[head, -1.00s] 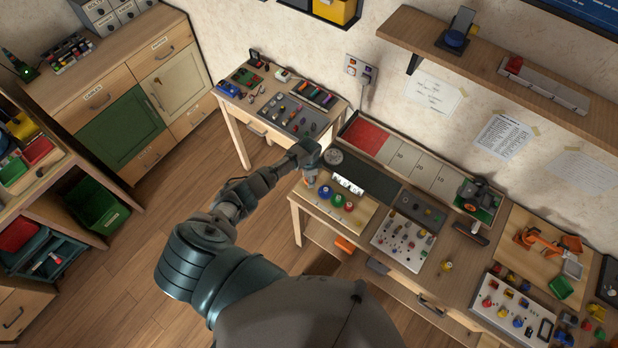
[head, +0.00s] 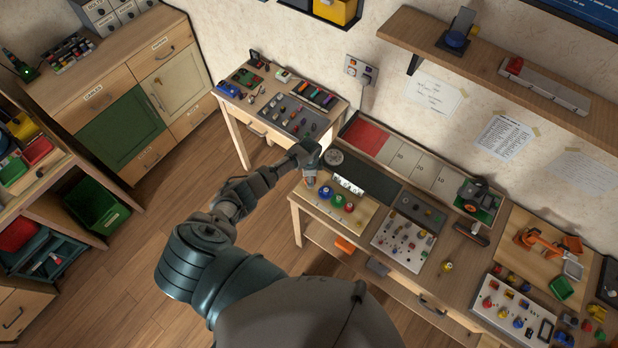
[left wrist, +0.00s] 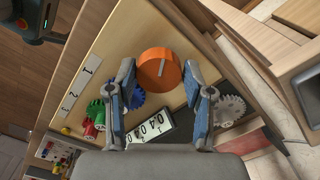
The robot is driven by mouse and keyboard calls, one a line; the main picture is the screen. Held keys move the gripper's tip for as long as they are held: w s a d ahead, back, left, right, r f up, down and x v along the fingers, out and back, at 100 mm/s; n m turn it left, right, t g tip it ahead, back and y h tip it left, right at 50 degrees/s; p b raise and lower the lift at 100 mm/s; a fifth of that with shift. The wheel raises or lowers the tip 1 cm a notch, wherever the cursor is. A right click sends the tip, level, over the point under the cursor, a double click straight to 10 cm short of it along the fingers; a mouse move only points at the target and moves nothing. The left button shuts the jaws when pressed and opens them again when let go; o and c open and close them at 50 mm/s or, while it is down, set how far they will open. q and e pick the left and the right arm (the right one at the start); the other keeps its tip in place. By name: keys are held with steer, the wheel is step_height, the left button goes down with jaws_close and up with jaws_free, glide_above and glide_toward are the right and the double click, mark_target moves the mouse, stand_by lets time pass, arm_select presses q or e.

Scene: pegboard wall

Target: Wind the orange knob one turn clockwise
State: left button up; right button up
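The orange knob (left wrist: 160,70) is round with a pale line across its face. It sits on a light wooden board (left wrist: 128,38) on the bench. My left gripper (left wrist: 160,73) is open, with one finger on each side of the knob; a small gap shows between each fingertip and the knob. In the head view my left gripper (head: 309,178) is low over the board's left end and mostly hides the knob. My right gripper is not in view.
Blue (head: 325,191), green (head: 338,200) and red (head: 349,207) round parts stand on the board beside the gripper. A pale gear (left wrist: 229,108) lies near the right finger in the wrist view. A panel of small switches (head: 403,241) is further right.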

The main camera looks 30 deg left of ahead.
arm_select(q)
steer(key=shift+o, duration=1.4)
steer(key=shift+w+r, duration=0.1)
steer(key=shift+w, duration=0.05)
step_height(320, 180, up, 12)
steer(key=shift+f, duration=0.2)
